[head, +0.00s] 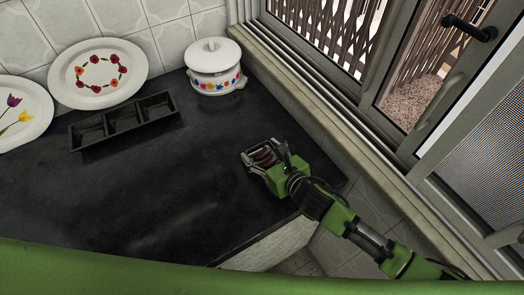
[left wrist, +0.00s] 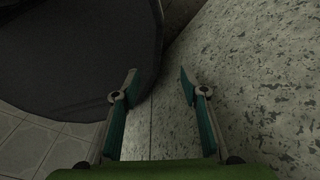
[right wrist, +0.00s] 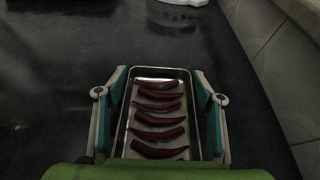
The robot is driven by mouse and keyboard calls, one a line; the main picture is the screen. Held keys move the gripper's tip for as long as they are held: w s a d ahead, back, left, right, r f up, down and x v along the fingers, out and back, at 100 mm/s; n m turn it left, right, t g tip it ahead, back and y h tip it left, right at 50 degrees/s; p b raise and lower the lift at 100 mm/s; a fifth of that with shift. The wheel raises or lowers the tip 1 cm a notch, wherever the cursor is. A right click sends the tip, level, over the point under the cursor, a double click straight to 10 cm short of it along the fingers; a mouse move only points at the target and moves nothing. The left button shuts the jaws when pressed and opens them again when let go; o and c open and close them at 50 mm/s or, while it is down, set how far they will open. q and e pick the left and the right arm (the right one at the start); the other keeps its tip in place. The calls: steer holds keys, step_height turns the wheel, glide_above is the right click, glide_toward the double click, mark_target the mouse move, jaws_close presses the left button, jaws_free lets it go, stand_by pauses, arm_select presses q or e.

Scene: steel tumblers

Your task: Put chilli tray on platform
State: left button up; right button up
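The chilli tray (right wrist: 158,118) is a small silver rectangular tray with several dark red chillies in a row. It also shows in the head view (head: 264,157), at the counter's right part. My right gripper (right wrist: 160,72) has its fingers along both long sides of the tray and appears shut on it. In the head view my right gripper (head: 268,158) partly covers the tray; whether the tray touches the counter is hard to tell. My left gripper (left wrist: 158,72) is open and empty, beside a speckled pale surface. No separate platform stands out apart from the dark counter (head: 170,210).
On the counter a black three-compartment tray (head: 124,120) sits before two floral plates, one with red flowers (head: 98,73) and one with tulips (head: 20,115). A white lidded pot (head: 214,68) stands in the back corner. The counter's middle is clear. A window ledge (head: 305,92) borders the right.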

steer(key=shift+o, duration=0.6)
steer(key=shift+r, duration=0.2)
steer(key=shift+s+d, duration=0.2)
steer(key=shift+s, duration=0.05)
steer(key=v, duration=1.1)
steer(key=shift+s+r, duration=0.15)
steer(key=shift+r, duration=0.05)
steer(key=shift+s+d+f, duration=0.1)
steer(key=shift+d, duration=0.05)
